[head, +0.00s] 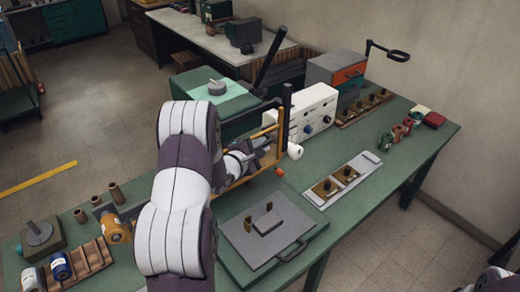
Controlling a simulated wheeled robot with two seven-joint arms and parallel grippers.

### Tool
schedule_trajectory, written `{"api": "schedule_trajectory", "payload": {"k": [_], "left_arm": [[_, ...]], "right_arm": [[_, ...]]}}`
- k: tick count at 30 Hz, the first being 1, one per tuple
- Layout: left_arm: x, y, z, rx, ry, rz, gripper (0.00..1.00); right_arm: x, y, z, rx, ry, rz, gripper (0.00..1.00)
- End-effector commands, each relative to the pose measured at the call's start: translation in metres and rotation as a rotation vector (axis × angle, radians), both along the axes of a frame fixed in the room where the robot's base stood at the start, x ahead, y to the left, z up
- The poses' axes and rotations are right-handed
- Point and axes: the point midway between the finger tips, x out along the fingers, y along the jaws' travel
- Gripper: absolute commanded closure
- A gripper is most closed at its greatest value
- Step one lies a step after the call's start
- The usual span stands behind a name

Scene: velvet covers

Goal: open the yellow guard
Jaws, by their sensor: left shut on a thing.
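The yellow guard (252,172) is an orange-yellow barred frame. It stands on the green workbench (360,220), just left of a white control box. My left arm, white with dark purple joints, covers much of the middle of the view and hides part of the guard. My left gripper (264,151) is at the guard and is shut on it; its fingertips are small and partly hidden among the bars. Just a bit of my right arm shows at the bottom right corner, and its gripper is out of view.
The white control box (313,112) with knobs is close to the guard. A dark lever (269,60) rises behind it. A grey-topped plate (267,228) with a handle lies in front. A switch strip (340,182) is to the right, with clear bench around it.

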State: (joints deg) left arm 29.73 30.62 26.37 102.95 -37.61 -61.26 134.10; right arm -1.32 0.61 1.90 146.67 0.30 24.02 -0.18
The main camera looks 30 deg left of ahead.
Motion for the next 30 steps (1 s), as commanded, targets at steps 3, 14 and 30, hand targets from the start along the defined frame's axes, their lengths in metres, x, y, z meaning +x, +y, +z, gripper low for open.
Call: {"api": "schedule_trajectory", "payload": {"k": [3,14,30], "left_arm": [[0.001,0.0,0.021,0.003,-0.007,-0.001,1.0],[0.001,0.0,0.026,0.003,-0.007,0.0,1.0],[-0.002,0.0,0.024,0.001,-0.002,0.0,0.6]], "right_arm": [[0.0,0.0,0.016,0.0,0.0,0.0,0.36],[0.0,0.0,0.019,0.0,0.001,0.0,0.36],[0.0,0.0,0.017,0.0,0.0,0.0,0.36]]}}
